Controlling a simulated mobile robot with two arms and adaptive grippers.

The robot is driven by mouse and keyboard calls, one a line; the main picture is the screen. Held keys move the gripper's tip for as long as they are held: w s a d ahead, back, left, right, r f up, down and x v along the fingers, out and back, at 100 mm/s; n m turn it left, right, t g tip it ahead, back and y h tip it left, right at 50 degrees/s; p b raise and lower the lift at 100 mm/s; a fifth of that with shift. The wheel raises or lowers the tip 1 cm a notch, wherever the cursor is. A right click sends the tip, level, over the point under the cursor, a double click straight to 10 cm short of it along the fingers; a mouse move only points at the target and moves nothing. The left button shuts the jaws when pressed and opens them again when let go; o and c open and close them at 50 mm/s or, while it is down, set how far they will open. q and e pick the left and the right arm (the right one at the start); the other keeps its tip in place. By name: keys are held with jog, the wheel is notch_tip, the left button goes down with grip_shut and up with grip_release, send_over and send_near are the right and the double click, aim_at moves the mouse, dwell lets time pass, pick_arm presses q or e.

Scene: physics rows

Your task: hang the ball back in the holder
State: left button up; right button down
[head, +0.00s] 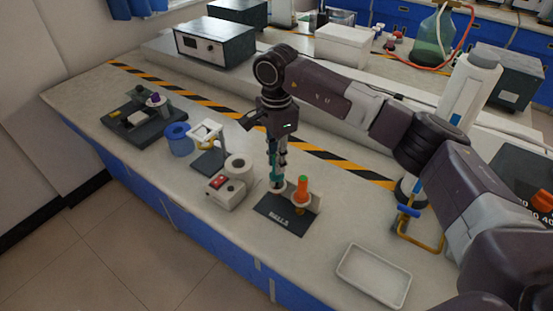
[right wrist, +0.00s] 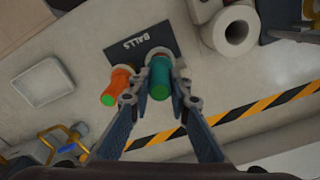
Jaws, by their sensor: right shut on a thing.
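The holder is a dark plate marked BALLS (head: 272,213) with two light ring-shaped seats at its back edge; the plate also shows in the right wrist view (right wrist: 138,42). My right gripper (head: 278,168) points down over the left seat, shut on a teal upright piece (head: 273,174). In the right wrist view the teal piece (right wrist: 160,75) stands between the fingertips (right wrist: 160,100), at the seat. Whether it rests fully in the seat is hidden. An orange piece with a green top (head: 302,190) stands in the other seat. No round ball shows clearly. My left gripper is out of view.
A grey box with a red switch (head: 224,190) and a white roll (head: 238,168) stand left of the holder. An empty white tray (head: 374,275) lies to the right, near a yellow-and-blue clamp-like object (head: 408,212). A striped strip runs behind. Bench is clear between holder and tray.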

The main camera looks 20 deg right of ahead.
dwell(0.3)
jog(key=shift+f+b, duration=1.05)
jog(key=shift+f, duration=0.3)
jog(key=c, duration=1.3)
grip_release()
jog(key=shift+r, duration=0.15)
jog(key=shift+r+p, duration=1.85)
jog(key=shift+r, duration=1.55)
jog(key=shift+f, duration=0.1)
